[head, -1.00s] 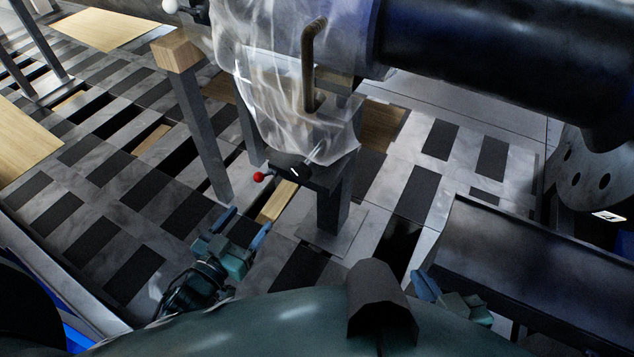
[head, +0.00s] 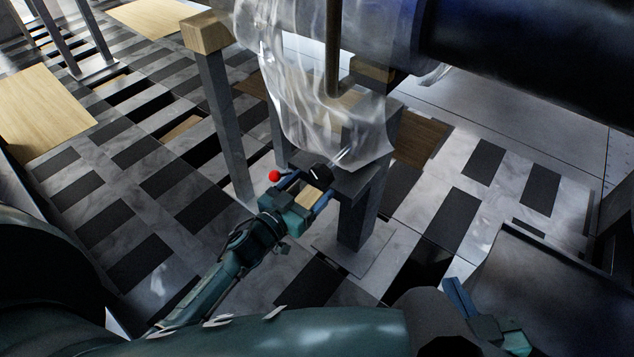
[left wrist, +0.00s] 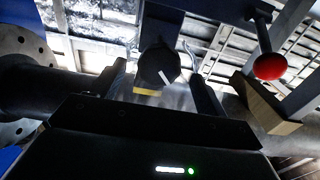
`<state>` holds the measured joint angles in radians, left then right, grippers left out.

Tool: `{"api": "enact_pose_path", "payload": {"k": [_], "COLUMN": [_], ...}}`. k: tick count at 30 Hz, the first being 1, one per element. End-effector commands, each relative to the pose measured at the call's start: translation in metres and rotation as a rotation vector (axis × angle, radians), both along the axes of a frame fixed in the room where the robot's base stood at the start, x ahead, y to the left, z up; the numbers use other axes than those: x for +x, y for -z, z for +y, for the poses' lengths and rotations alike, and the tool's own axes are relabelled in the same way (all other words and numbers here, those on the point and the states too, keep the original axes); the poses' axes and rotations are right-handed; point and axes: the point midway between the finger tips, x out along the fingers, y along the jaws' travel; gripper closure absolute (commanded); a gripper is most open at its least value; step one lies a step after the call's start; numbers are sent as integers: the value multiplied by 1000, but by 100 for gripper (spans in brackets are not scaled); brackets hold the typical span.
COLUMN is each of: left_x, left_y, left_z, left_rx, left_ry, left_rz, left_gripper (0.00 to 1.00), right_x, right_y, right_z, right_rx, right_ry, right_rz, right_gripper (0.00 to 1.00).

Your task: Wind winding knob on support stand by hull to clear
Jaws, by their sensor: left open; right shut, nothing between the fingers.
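The winding knob (head: 319,175) is black with a white pointer line and sits at the front edge of the grey support stand (head: 362,215). It also shows in the left wrist view (left wrist: 158,68), with a yellow patch below it. My left gripper (head: 307,189) is open right in front of the knob. In the left wrist view its fingers stand left and right of the knob; contact cannot be told. A dark hull-like cylinder (head: 520,65) lies at the upper right. My right gripper (head: 457,290) is shut and empty at the lower right, away from the stand.
A red ball (head: 274,176) on a lever sits just left of the knob. Clear crumpled sheeting (head: 325,110) drapes over the stand, with a brown rod above it. A wood-topped post (head: 222,110) stands to the left. A dark trough (head: 540,280) is at the right.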

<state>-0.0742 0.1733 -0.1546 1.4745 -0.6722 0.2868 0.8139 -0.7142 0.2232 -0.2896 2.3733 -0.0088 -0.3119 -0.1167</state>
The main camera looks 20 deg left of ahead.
Motion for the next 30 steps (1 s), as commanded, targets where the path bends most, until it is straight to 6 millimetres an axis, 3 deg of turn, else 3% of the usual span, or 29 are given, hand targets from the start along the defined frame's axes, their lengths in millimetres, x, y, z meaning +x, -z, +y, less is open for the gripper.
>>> {"api": "enact_pose_path", "payload": {"k": [6,17,30], "left_x": [25,30,30], "left_y": [1,0,0], "left_z": [-9,-11,-11], "left_rx": [0,0,0], "left_ry": [0,0,0], "left_rz": [0,1,1], "left_gripper": [25,25,60], "right_x": [2,2,2], "right_y": [1,0,0], "right_z": [1,2,2], "right_rx": [2,2,3], "right_ry": [-4,-5,-4], "right_rz": [-46,-55,-55], "right_gripper": [100,100,100]}}
